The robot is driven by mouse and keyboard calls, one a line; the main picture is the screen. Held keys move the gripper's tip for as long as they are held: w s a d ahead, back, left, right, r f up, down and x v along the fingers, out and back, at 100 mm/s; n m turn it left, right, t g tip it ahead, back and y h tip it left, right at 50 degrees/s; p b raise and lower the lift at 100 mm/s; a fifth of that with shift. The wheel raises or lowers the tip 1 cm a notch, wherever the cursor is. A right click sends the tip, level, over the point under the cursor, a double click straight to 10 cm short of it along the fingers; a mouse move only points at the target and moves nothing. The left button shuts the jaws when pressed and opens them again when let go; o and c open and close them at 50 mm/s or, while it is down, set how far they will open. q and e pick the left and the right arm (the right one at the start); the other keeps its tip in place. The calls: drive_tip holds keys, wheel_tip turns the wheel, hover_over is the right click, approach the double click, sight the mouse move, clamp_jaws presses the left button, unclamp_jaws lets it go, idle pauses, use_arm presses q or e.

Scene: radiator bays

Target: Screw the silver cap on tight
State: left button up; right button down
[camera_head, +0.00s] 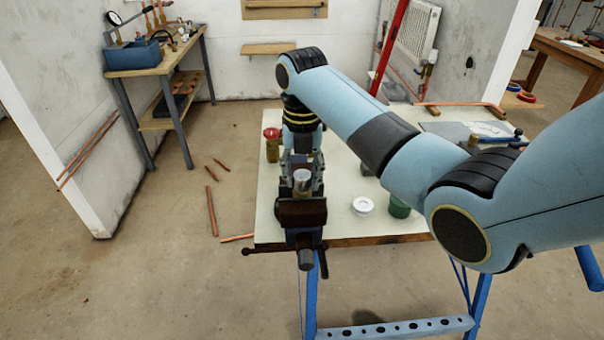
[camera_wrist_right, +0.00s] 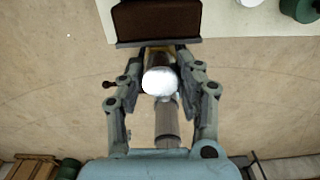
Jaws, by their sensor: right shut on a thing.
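The silver cap (camera_head: 302,180) sits just above the jaws of the dark bench vise (camera_head: 301,213) at the table's front edge. It shows as a bright round top in the right wrist view (camera_wrist_right: 159,81). My right gripper (camera_head: 302,177) reaches down from behind and is shut on the cap, with a finger on each side of it (camera_wrist_right: 160,84). A little brass colour shows beside the cap in the wrist view; the part under the cap is mostly hidden, so I cannot tell how the cap is seated. My left gripper is not in view.
On the pale table (camera_head: 345,187), a white round piece (camera_head: 363,206) and a green container (camera_head: 398,205) stand right of the vise. A red-topped brass valve (camera_head: 272,145) stands at the left. Copper pipes (camera_head: 211,211) lie on the floor.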

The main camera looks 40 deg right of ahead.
drive_tip(key=shift+r+m+p, duration=0.25)
drive_tip(key=shift+m+p, duration=0.75)
drive_tip(key=shift+m, duration=0.1)
drive_tip(key=m, duration=0.3)
drive_tip(key=shift+f+m, duration=0.3)
drive_tip(key=m, duration=0.3)
drive_tip(key=shift+m, duration=0.4)
drive_tip(key=m, duration=1.2)
drive_tip(key=shift+m, duration=0.3)
drive_tip(key=m, duration=0.3)
drive_tip(key=shift+m, duration=0.4)
drive_tip(key=m, duration=0.5)
drive_tip(key=c, duration=1.1)
unclamp_jaws()
drive_tip(key=shift+o, duration=0.2)
